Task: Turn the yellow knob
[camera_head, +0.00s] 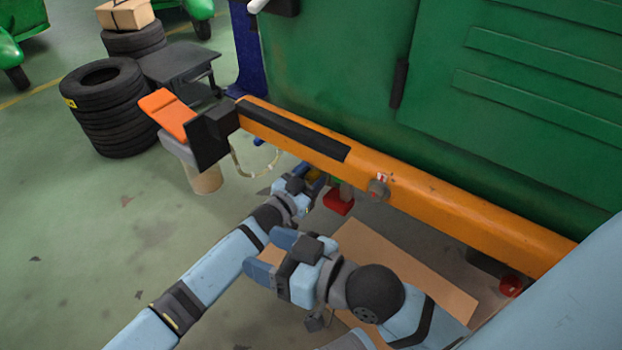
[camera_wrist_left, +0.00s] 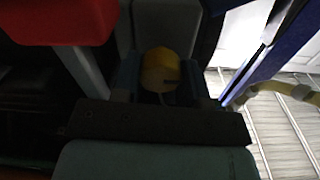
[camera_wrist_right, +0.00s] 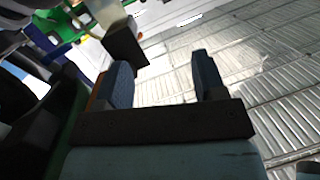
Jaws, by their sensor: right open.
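The yellow knob (camera_wrist_left: 160,68) sits between the two fingers of my left gripper (camera_wrist_left: 162,84) in the left wrist view. The fingers press close on both sides of it, and the gripper looks shut on it. In the head view my left gripper (camera_head: 310,187) reaches under the orange beam, and only a bit of the knob shows there. My right gripper (camera_head: 266,262) is nearer the camera, below the left one. In the right wrist view my right gripper (camera_wrist_right: 165,84) is open, with nothing between its fingers.
The orange beam (camera_head: 450,207) runs along the green vehicle body (camera_head: 340,70). A red block (camera_head: 340,202) hangs beside my left gripper; it also shows in the left wrist view (camera_wrist_left: 62,20). Stacked tyres (camera_head: 105,112) stand at the left. Cardboard (camera_head: 410,265) lies on the floor below.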

